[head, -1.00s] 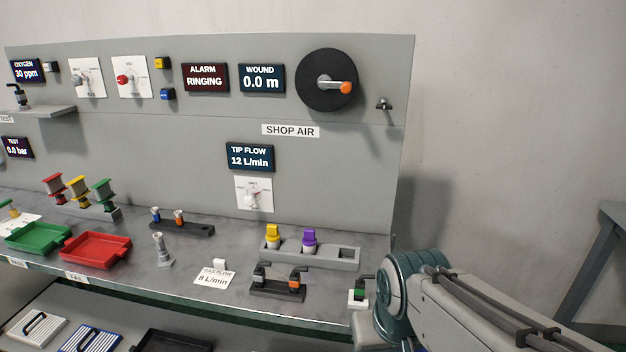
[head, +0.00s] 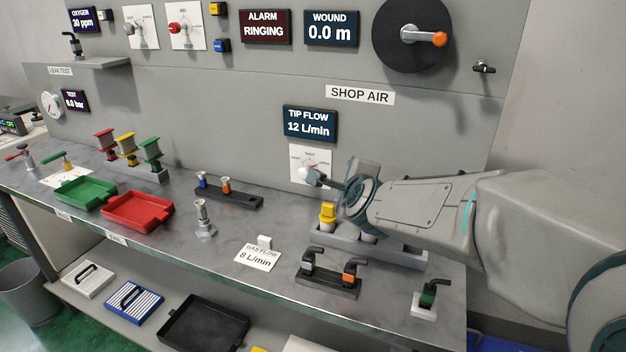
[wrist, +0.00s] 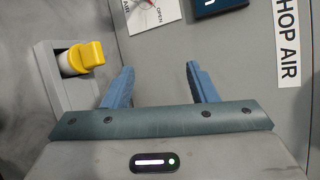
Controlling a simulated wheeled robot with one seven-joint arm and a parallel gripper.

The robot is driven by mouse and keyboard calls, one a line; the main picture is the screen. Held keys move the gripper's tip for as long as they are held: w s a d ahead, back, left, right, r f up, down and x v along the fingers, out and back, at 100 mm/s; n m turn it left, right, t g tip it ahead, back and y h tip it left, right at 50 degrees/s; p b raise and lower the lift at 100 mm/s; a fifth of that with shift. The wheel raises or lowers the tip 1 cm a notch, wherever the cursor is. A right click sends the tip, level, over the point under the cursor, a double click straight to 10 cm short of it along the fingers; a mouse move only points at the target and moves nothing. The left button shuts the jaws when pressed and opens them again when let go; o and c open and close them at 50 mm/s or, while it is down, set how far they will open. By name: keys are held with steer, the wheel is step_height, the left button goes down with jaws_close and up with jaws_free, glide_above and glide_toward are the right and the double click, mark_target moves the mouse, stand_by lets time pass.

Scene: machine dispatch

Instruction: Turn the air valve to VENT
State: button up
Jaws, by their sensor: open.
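The air valve is a white dial plate (head: 298,153) with a small pale handle, on the panel under the TIP FLOW display (head: 310,122). Its labels are small; OPEN reads at the right. My gripper (head: 318,179) is in front of the plate's lower right part and hides some of it. In the wrist view the plate (wrist: 142,22) is cut off by the top edge, ahead of my gripper (wrist: 166,78). The two blue fingers are spread with nothing between them. Which way the handle points is hard to tell.
A yellow-topped piece (head: 327,214) stands in a grey holder (head: 405,257) just below my gripper; my arm hides part of that holder. A stand with black-handled pieces (head: 330,281) is in front. The SHOP AIR label (head: 360,94) is above on the panel.

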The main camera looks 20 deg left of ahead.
steer(key=w+a+f+m+t+h+b, duration=0.1)
steer(key=a+f+m+t+h+b, duration=0.2)
steer(key=a+m, duration=0.7)
steer(key=m+t+h+b, duration=0.1)
steer(key=m+t+h, duration=0.15)
steer(key=m, duration=0.65)
glide_toward(303, 175)
steer(key=shift+g+h, duration=0.25)
steer(key=shift+h, duration=0.4)
steer(key=w+p, duration=0.1)
steer(key=w, duration=0.4)
steer(key=w+p, duration=0.1)
steer(key=w, duration=0.5)
steer(key=shift+d+r, duration=0.15)
steer(key=shift+r, duration=0.05)
steer(key=c, duration=1)
